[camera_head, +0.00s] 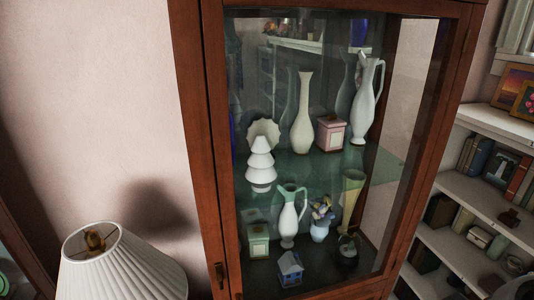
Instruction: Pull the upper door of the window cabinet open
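The window cabinet has a red-brown wooden frame (205,150) and stands in the middle of the head view. Its upper door has a large glass pane (290,165) and looks shut. A small dark metal fitting (220,273) shows low on the left stile of the frame. Behind the glass, a white vase (302,115), a white pitcher (367,100) and a pink box (330,132) stand on a glass shelf. More small vases and boxes stand below. The cabinet's lower part is outside the view. Neither of my grippers is in view.
A pleated white lampshade (125,270) stands close to the cabinet's lower left. A white bookshelf (480,195) with books and framed pictures is on the right. Bare wall (100,100) fills the upper left.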

